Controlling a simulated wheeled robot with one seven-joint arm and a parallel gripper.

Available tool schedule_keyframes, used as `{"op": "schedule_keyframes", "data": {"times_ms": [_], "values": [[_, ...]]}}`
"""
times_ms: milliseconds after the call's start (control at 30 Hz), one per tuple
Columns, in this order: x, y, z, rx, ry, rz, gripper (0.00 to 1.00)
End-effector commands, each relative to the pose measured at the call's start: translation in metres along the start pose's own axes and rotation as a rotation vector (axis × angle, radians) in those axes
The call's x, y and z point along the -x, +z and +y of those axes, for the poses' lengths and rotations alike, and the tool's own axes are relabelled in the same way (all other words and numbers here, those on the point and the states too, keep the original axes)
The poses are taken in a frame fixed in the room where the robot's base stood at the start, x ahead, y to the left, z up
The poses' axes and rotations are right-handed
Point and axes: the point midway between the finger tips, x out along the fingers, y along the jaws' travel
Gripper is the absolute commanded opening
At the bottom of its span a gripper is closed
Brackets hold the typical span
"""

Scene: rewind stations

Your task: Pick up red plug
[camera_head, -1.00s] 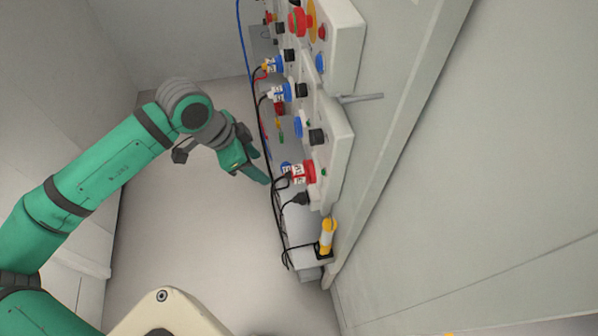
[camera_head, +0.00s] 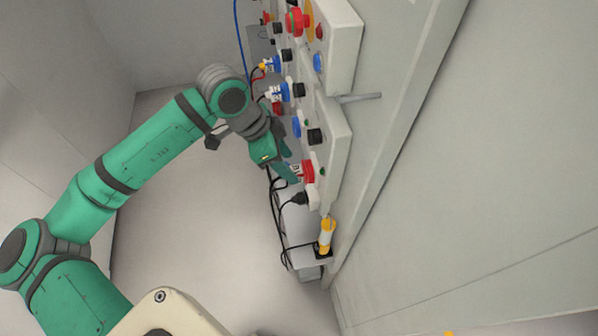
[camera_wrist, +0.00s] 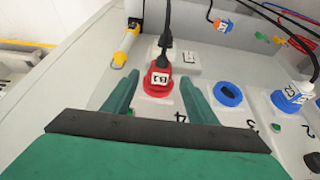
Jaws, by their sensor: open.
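The red plug (camera_wrist: 158,78) sits in a round red socket on the grey panel, with a white label and a black cable leading from its top. It shows between the two green fingers of my gripper (camera_wrist: 156,98) in the wrist view. The fingers are open and stand on either side of it, apart from it as far as I can see. In the head view my gripper (camera_head: 291,165) is close to the panel beside the red plug (camera_head: 307,171), and its fingers partly cover the plug's label.
A blue plug (camera_wrist: 292,97) sits in a socket to the right, and an empty blue socket (camera_wrist: 228,94) lies between. Loose black cables (camera_head: 281,230) hang beside the panel. A grey lever (camera_head: 360,98) sticks out.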

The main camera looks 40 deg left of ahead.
Motion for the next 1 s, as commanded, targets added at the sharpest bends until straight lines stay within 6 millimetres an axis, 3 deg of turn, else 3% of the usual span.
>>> {"op": "schedule_keyframes", "data": {"times_ms": [200,500,700,1000], "values": [[-0.027,-0.002,0.000,0.000,0.002,0.000,0.52],[-0.031,-0.001,0.000,0.000,0.000,0.000,0.52],[-0.030,-0.001,0.000,0.000,0.000,0.000,0.05],[-0.028,-0.001,-0.001,0.000,-0.002,0.001,0.05]]}}
